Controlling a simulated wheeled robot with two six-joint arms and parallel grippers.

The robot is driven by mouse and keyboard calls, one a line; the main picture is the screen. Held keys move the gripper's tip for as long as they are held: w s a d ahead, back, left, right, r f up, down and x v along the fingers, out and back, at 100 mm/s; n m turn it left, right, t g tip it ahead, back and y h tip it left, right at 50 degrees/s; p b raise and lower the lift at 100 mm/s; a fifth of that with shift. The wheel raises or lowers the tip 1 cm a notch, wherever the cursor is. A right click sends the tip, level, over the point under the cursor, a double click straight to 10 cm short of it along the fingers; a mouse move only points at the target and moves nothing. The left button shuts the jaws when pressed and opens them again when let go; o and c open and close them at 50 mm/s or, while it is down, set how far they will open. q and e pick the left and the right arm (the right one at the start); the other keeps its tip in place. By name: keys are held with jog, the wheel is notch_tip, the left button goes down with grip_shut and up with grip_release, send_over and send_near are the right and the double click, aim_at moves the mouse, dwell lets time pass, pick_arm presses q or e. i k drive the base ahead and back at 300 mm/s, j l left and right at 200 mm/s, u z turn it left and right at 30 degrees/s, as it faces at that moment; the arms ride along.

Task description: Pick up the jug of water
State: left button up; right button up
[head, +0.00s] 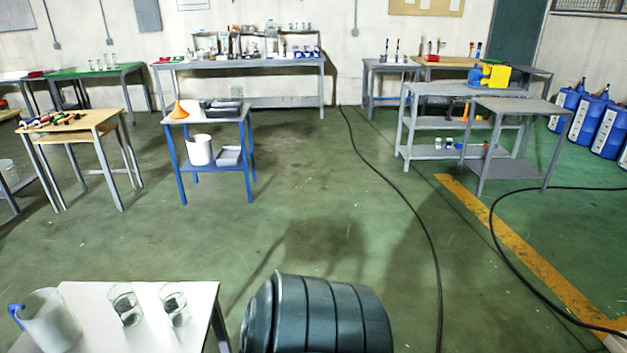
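A whitish, translucent jug (49,321) with a blue handle on its left side stands upright on a white table (100,302) at the lower left of the head view. The table's near part and the jug's base are close to or cut by the bottom edge. Two clear glass beakers (126,305) (174,304) stand to the right of the jug, apart from it. I cannot make out how much water the jug holds. Neither of my grippers shows in this view.
A dark ribbed barrel (335,318) is right of the white table. A black cable (412,215) crosses the green floor. A blue-legged table (205,115) with an orange funnel (179,110) stands farther back. Open floor (290,215) lies in the middle.

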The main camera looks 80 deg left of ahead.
aim_at(43, 321)
jog(key=k+l+u, duration=0.1)
jog(key=k+u, duration=0.15)
jog(key=k, duration=0.75)
jog(key=k+u, duration=0.3)
jog(key=k, duration=0.65)
jog(key=k+j, duration=0.2)
jog(key=j, duration=0.15)
jog(key=k+j+u, duration=0.15)
jog(key=j, duration=0.2)
jog(key=k+j, duration=0.15)
jog(key=j, duration=0.25)
jog(key=k+j+u, duration=0.1)
jog(key=j, duration=0.3)
jog(key=k+j+u, duration=0.1)
jog(key=j, duration=0.3)
jog(key=k+j, duration=0.25)
jog(key=j, duration=0.15)
